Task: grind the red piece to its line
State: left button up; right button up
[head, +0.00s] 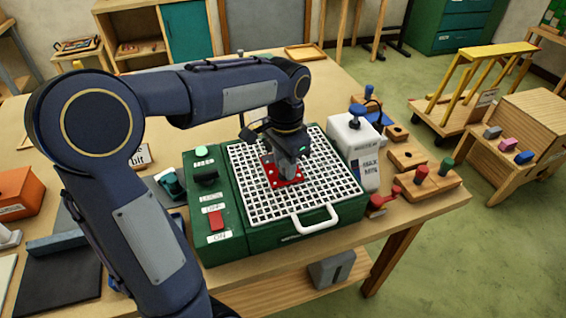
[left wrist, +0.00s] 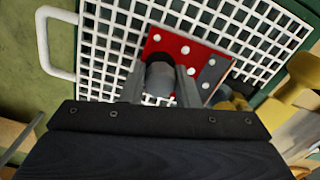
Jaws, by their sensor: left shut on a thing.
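The red piece (head: 269,170) is a flat plate with white dots, lying on the white grid (head: 305,200) of the green grinder (head: 217,243). In the left wrist view the red piece (left wrist: 160,42) has a grey part (left wrist: 212,72) beside it. My left gripper (head: 287,172) is over the plate. In the left wrist view its two fingers (left wrist: 160,88) are shut on a dark grey round knob (left wrist: 160,74) standing at the plate. The gripper hides part of the plate. I cannot make out the line. My right gripper is not in view.
A white tank (head: 352,150) marked MAX and MIN stands at the grid's right. A red switch (head: 216,220) is on the grinder's left side, and a white handle (head: 315,222) at its front. Wooden blocks with coloured knobs (head: 422,180) stand at the table's right end.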

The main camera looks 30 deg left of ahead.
pick_arm(q)
jog(key=shift+w+d+p, duration=0.35)
jog(key=shift+w+d, duration=0.4)
jog(key=shift+w, duration=0.15)
jog(key=shift+w+d+p, duration=0.55)
jog(key=shift+w+d, duration=0.3)
jog(key=shift+w, duration=0.25)
jog(key=shift+s, duration=0.1)
jog(key=shift+s+a, duration=0.9)
jog(key=shift+s, duration=0.15)
jog(key=shift+a+b, duration=0.1)
jog(key=shift+b, duration=0.2)
jog(key=shift+s+a, duration=0.9)
jog(key=shift+s, duration=0.1)
jog(key=shift+w+d, duration=0.1)
jog(key=shift+d, duration=0.05)
